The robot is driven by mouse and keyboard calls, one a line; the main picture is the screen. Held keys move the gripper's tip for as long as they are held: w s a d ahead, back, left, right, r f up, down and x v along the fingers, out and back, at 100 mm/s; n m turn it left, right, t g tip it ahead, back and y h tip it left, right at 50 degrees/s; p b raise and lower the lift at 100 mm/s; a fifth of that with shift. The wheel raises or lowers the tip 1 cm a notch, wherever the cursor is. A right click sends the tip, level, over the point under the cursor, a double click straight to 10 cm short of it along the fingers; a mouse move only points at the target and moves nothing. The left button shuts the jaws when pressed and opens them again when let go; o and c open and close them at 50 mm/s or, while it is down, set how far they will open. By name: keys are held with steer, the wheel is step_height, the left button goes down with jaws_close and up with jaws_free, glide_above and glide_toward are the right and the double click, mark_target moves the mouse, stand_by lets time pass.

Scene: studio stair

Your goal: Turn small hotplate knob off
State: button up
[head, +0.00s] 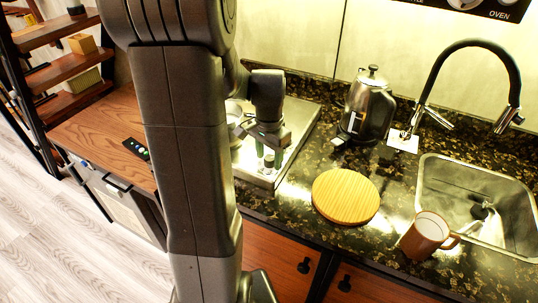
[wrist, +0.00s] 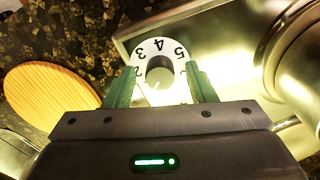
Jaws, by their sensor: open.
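The hotplate knob (wrist: 160,72) is a grey knob on a white dial ring, with the digits 2, 3, 4 and 5 showing in the wrist view. A pale mark shows on its lower edge; I cannot tell its exact setting. My gripper (wrist: 160,78) is open, with one green finger on each side of the dial; I cannot tell whether they touch it. In the head view my gripper (head: 269,160) is low at the front of the steel hotplate (head: 300,115), and the knob cannot be made out there.
A round wooden board (head: 345,196) lies right of the hotplate. A steel kettle (head: 367,105) stands behind it. A brown mug (head: 425,236) sits by the sink (head: 450,185) with its black tap (head: 432,88). A pot (wrist: 298,55) stands on the hotplate.

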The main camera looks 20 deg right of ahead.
steer(key=c, duration=1)
steer(key=shift+o, duration=0.2)
steer(key=shift+n, duration=0.3)
steer(key=n, duration=0.9)
steer(key=shift+d, duration=0.1)
steer(key=shift+n, duration=0.3)
steer(key=o, duration=1)
steer(key=shift+c, duration=0.2)
